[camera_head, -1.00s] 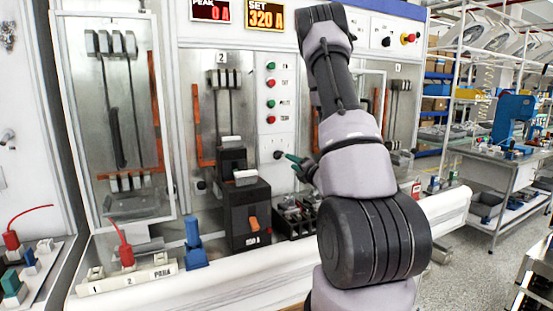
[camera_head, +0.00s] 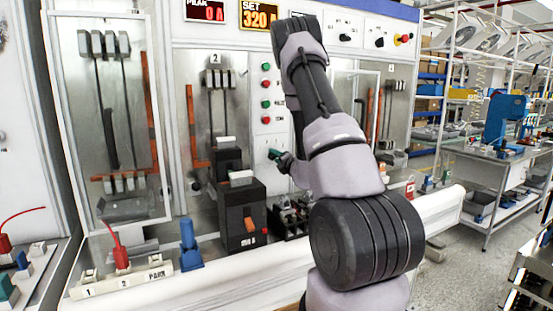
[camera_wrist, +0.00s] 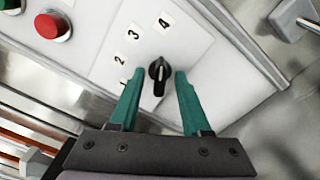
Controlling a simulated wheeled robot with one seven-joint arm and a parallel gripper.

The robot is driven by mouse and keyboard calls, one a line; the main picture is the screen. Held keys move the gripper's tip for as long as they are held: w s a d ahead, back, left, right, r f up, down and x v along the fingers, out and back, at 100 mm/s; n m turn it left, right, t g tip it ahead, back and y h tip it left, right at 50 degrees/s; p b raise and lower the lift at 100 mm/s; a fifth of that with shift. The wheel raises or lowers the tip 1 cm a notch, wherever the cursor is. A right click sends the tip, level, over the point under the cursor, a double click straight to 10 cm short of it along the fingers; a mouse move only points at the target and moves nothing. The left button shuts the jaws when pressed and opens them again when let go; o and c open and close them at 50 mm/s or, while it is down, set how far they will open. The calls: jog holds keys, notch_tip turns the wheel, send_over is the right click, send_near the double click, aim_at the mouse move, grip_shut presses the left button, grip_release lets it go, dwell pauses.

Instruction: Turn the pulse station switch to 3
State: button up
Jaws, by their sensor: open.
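The pulse station switch (camera_wrist: 158,76) is a small black knob on a white plate in the wrist view. The labels 1, 2, 3 and 4 run in an arc on its left and upper side. The knob stands nearly upright in the picture; I cannot tell surely which number it points at. My gripper (camera_wrist: 154,98) is open, its green fingers on either side of the knob, with gaps visible. In the head view, my gripper (camera_head: 279,155) is at the lower part of the white button strip and covers the knob.
Red and green buttons (camera_head: 266,92) line the strip above the switch. A black breaker (camera_head: 241,212) with an orange lever stands to the left. A blue handle (camera_head: 189,245) and a red plug (camera_head: 121,258) are on the front ledge. Displays (camera_head: 259,16) sit on top.

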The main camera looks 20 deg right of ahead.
grip_shut()
jog(key=shift+n, duration=3.8)
grip_release()
